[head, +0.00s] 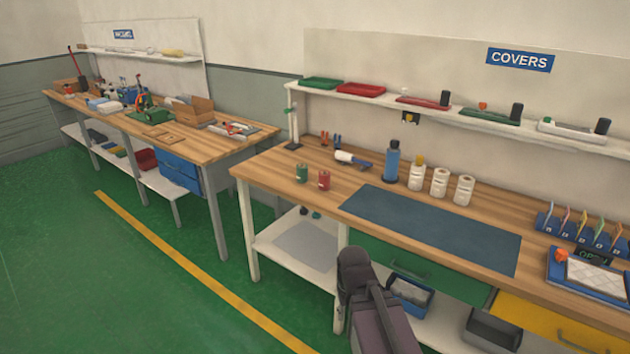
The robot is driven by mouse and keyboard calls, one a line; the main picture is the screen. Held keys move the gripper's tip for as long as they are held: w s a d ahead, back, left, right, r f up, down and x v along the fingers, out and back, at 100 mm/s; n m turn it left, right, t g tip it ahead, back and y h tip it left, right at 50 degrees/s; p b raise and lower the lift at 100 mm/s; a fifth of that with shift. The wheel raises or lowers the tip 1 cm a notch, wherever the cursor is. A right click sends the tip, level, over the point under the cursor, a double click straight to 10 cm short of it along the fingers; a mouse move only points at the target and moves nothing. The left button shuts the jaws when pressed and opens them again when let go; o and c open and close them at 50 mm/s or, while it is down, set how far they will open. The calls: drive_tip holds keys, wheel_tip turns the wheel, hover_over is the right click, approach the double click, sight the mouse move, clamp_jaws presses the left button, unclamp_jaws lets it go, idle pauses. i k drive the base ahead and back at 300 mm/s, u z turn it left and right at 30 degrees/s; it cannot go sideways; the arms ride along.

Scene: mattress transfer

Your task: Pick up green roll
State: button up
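A small green roll (302,173) stands upright on the wooden top of the COVERS bench (280,190), near its left end. A similar red roll (324,180) stands just to its right, with a small gap between them. Nothing covers the green roll. A dark part of my arm (375,310) rises from the bottom edge in front of the bench. I cannot make out my gripper's fingers in this view.
A blue-grey mat (430,228) lies right of the rolls. Behind it stand a blue bottle (392,162) and several white rolls (440,182). A white post (293,125) stands behind the green roll. Green floor (130,270) is open at left.

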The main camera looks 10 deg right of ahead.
sight(302, 168)
drive_tip(key=k, duration=1.35)
drive_tip(key=u, duration=0.55)
drive_tip(key=i, duration=1)
drive_tip(key=u, duration=0.8)
drive_tip(key=i, duration=1.55)
drive_tip(key=u, duration=0.2)
